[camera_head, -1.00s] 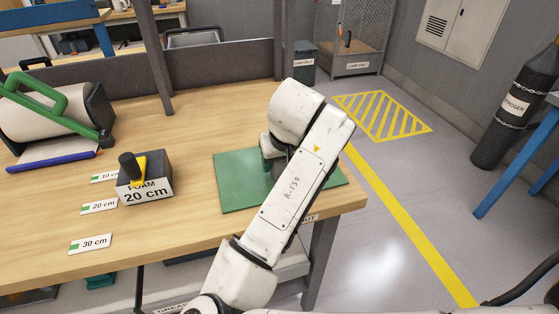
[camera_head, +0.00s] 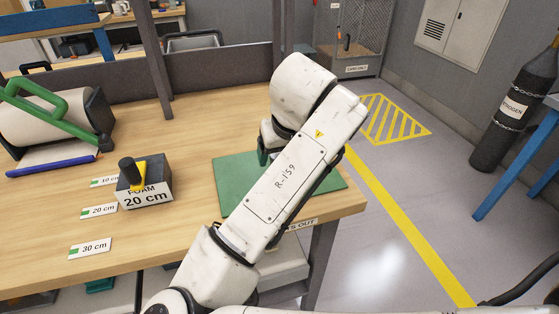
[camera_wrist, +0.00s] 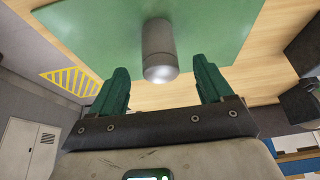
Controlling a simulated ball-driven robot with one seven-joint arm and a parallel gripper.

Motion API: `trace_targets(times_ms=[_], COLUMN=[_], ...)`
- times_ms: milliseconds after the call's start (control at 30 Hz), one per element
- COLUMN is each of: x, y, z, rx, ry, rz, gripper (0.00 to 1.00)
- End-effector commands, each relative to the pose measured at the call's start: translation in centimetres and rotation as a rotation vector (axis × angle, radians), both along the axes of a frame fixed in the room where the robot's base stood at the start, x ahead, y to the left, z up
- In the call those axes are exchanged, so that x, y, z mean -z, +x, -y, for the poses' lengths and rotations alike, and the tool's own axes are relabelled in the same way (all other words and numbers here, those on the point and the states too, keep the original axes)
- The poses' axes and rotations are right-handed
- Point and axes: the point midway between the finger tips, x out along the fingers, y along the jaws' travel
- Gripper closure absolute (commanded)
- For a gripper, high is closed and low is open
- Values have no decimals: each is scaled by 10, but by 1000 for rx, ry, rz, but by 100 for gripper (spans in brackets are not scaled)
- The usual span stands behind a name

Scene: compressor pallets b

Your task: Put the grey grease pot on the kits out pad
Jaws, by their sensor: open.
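The grey grease pot (camera_wrist: 158,45) is a plain cylinder on the green kits out pad (camera_wrist: 90,30) in the wrist view. In the head view, my arm hides the pot, and the pad (camera_head: 232,180) lies at the table's right front corner. My gripper (camera_wrist: 160,68) has its two green fingers spread wide, with clear gaps on both sides of the pot. The pot's near end shows between the fingertips, and no finger touches it. In the head view a bit of green finger (camera_head: 262,158) shows over the pad.
A dark foam block (camera_head: 145,185) with a black and yellow tool on top stands left of the pad. Distance cards, including the 30 cm card (camera_head: 90,248), lie along the table's left. A roll dispenser (camera_head: 45,120) stands far left. Table between block and pad is clear.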

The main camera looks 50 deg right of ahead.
Motion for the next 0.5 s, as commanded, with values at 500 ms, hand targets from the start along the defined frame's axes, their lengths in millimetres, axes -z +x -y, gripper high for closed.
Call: trace_targets(times_ms=[500], x=[-54], y=[-20], z=[-14], rx=[-1], ry=[0], rz=[0], gripper=[20])
